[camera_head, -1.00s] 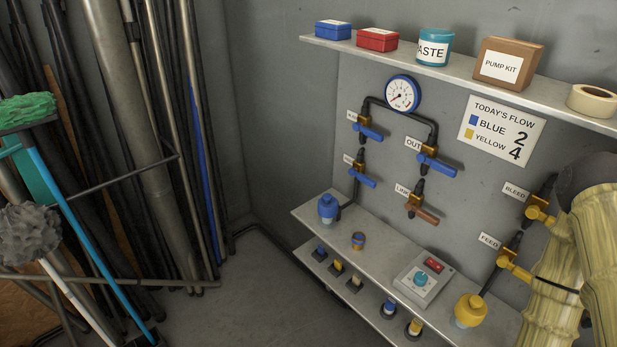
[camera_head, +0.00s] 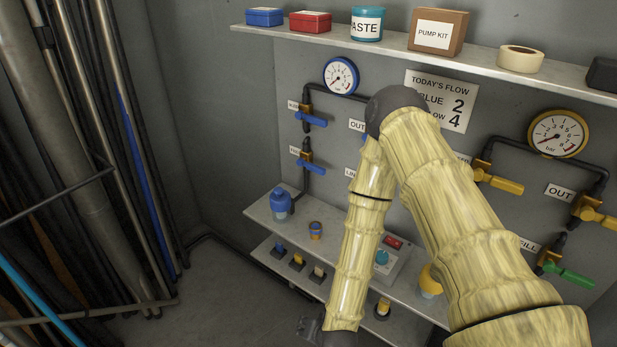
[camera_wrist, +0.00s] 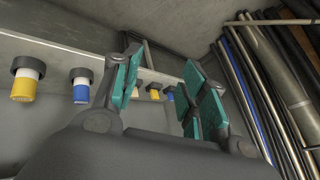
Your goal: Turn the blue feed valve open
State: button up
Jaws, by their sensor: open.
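Two blue-handled valves sit one above the other on the left of the wall panel: an upper blue valve (camera_head: 312,119) and a lower blue valve (camera_head: 311,167). Their labels are too small to read surely; the lower one is likely the feed valve. Both handles point right and slightly down, across the vertical pipe. My gripper (camera_wrist: 162,58) is open and empty, its teal-padded fingers apart. In the head view it shows only partly at the bottom edge, below the lower shelf and well below the valves. The wrist view shows neither valve.
The blue gauge (camera_head: 341,76) is above the valves. A blue bottle (camera_head: 281,202) stands on the middle shelf (camera_head: 262,214) below them. Poles (camera_head: 75,150) lean at left. My arm hides the panel's middle. Several capped knobs, including a yellow one (camera_wrist: 24,86), line the lower shelf.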

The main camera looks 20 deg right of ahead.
jog(key=w+a+r+m+t+h+b, duration=0.1)
jog(key=w+r+m+t+b, duration=0.35)
jog(key=w, duration=1.15)
jog(key=m+t+h+b, duration=0.2)
jog(key=m+t+h, duration=0.2)
jog(key=m+h, duration=0.75)
send_near(315, 171)
jog(key=d+r+m+y, duration=0.1)
jog(key=d+m+y, duration=0.1)
jog(key=x, duration=0.3)
jog(key=p+x, duration=0.1)
jog(key=x, duration=0.2)
jog(key=p+x, duration=0.1)
jog(key=x, duration=0.3)
jog(key=shift+w+a, duration=0.2)
jog(key=shift+a, duration=0.15)
jog(key=shift+c, duration=0.2)
grip_shut()
